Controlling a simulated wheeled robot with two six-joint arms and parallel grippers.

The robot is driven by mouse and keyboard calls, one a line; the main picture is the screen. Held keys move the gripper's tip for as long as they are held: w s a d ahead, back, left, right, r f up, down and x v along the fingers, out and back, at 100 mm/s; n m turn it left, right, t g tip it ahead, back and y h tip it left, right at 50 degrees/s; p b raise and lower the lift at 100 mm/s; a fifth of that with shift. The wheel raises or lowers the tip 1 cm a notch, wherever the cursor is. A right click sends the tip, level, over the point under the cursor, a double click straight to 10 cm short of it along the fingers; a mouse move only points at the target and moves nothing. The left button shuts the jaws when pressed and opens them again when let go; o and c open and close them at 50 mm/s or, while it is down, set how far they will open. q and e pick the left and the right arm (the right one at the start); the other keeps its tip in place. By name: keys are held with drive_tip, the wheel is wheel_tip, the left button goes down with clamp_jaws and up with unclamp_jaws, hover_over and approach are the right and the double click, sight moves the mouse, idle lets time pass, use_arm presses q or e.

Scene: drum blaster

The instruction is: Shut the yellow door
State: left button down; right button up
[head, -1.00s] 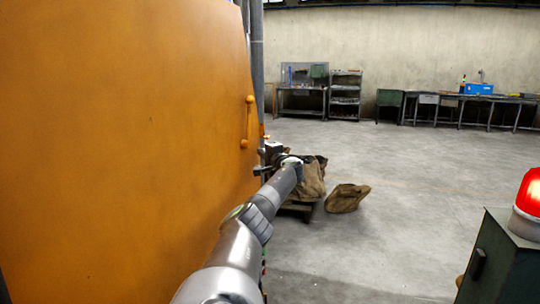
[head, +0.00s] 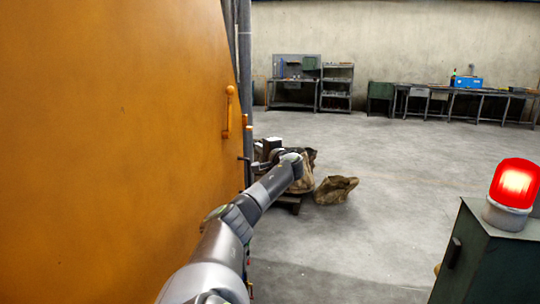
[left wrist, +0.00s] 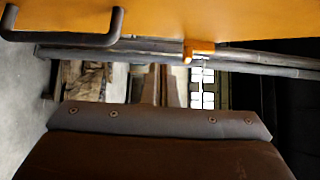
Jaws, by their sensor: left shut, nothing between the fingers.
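The yellow door (head: 110,140) is a large orange-yellow panel filling the left of the head view. A curved orange handle (head: 228,111) is near its far edge. In the left wrist view the door (left wrist: 220,18) crosses the top, with a dark bar handle (left wrist: 62,38) at left and an orange latch piece (left wrist: 197,48) on its lower edge. My left gripper (head: 258,162) is shut and empty, beyond the door's far edge, low and right of the handle. I cannot tell whether it touches the door. My right gripper is not in view.
Grey vertical pipes (head: 245,60) stand behind the door's edge. Brown sacks (head: 335,190) lie just past my left gripper. A dark green cabinet (head: 490,260) with a lit red lamp (head: 514,185) stands close at right. Workbenches line the back wall. The middle floor is clear.

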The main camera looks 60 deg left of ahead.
use_arm(q)
drive_tip(key=d, duration=0.6)
drive_tip(key=shift+w+d+b, duration=0.2)
drive_tip(key=shift+w+b, duration=0.05)
drive_tip(key=shift+b, duration=0.1)
